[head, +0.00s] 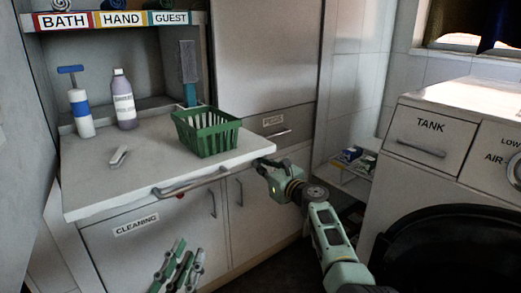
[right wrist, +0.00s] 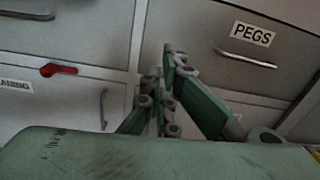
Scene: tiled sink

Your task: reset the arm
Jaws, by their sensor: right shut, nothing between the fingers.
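My right arm (head: 328,232) comes in from the lower right of the head view. My right gripper (head: 263,166) is at the right front corner of the pull-out counter (head: 92,194), with its fingertips close to the counter edge. In the right wrist view my right gripper (right wrist: 166,75) is shut and empty, in front of the cabinet fronts. My left gripper (head: 178,264) shows at the bottom of the head view, low in front of the CLEANING drawer (head: 138,226). Its fingers overlap in view, so I cannot tell whether it is open.
A green basket (head: 208,137), a pump bottle (head: 80,112), a purple bottle (head: 124,105) and a small white item (head: 119,156) stand on the counter. The PEGS drawer (right wrist: 265,52) is shut. A TANK machine (head: 432,130) stands at right. Dark floor shows between.

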